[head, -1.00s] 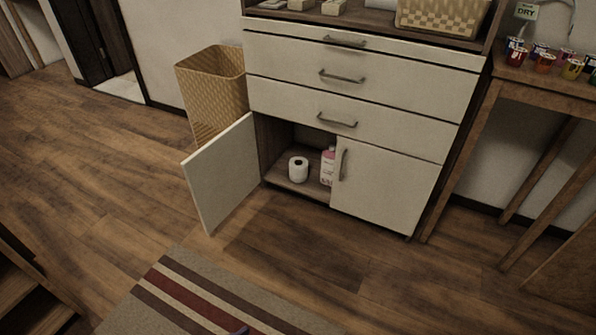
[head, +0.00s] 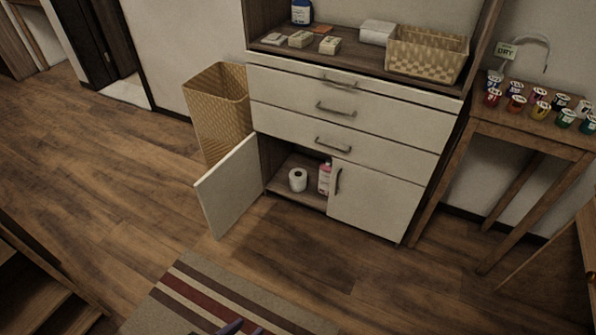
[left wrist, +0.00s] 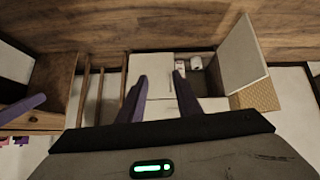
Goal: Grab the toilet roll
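The white toilet roll (head: 298,180) stands upright on the floor of the cabinet's lower left compartment. In the left wrist view, which looks upside down, it appears as a small white shape (left wrist: 196,63). My left gripper (head: 240,328) shows only its fingertips at the bottom edge of the head view, over the striped rug. In the left wrist view the left gripper (left wrist: 160,88) has its purple fingers apart, with nothing held between them. It is well short of the roll. A purple piece at that view's left edge looks like part of my right gripper (left wrist: 22,108); its opening cannot be told.
The cabinet door (head: 230,187) hangs open on the left. A pink bottle (head: 324,178) stands right of the roll, beside the closed door (head: 375,200). A tall wicker basket (head: 216,110) is left of the cabinet. Wooden floor before the cabinet is clear; a striped rug (head: 190,290) lies nearer.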

